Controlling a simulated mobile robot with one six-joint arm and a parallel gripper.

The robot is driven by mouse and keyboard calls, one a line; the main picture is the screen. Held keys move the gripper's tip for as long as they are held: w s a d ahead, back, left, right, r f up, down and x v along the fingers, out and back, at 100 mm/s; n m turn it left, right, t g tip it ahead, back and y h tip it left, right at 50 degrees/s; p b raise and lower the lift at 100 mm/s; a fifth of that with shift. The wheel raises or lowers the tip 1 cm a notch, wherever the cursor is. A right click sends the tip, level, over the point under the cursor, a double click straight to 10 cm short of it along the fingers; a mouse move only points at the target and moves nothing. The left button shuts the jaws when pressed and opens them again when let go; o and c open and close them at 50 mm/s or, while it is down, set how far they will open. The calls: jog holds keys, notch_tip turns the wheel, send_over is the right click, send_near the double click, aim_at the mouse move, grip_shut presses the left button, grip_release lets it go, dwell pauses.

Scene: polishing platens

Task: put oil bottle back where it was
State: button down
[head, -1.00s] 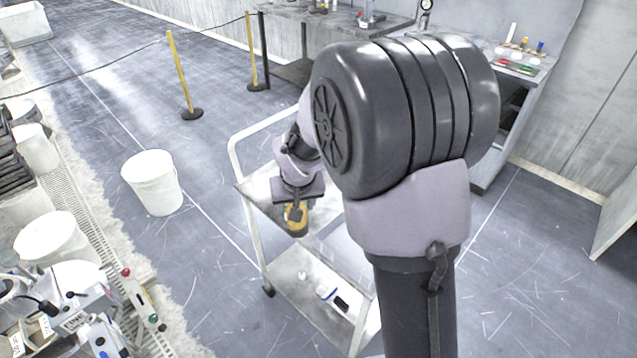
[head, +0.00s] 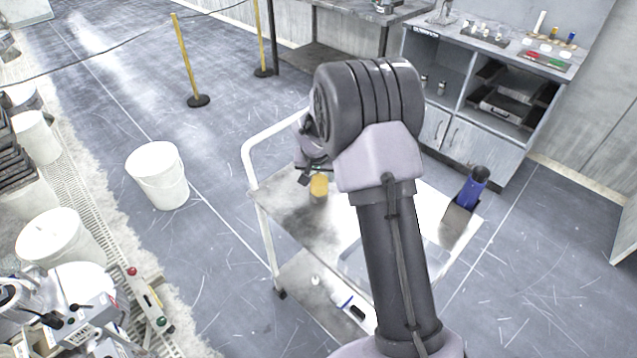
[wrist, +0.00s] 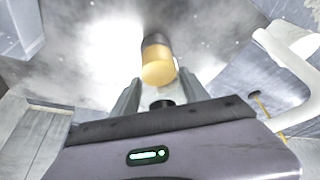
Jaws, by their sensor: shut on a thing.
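The oil bottle is a small amber cylinder (head: 319,185) over the top shelf of the white-framed cart (head: 285,207). In the wrist view the bottle (wrist: 158,68) stands out between and beyond my finger tips, its far end dark. My gripper (wrist: 160,92) is shut on the near end of the bottle, where a dark part shows. In the head view my gripper (head: 312,172) is partly hidden behind my arm. The bottle looks about upright, low over the shelf. I cannot tell whether it touches the metal.
A blue-handled tool (head: 470,190) lies at the cart's right end. A small white and dark item (head: 352,306) is on the lower shelf. A white bucket (head: 158,176) stands on the floor to the left. A cabinet (head: 480,100) stands behind. Bare shelf surrounds the bottle.

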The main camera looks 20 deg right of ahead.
jog(key=shift+f, duration=0.6)
jog(key=shift+f, duration=0.1)
jog(key=shift+f, duration=0.1)
jog(key=c, duration=0.6)
grip_release()
jog(key=shift+o, duration=0.2)
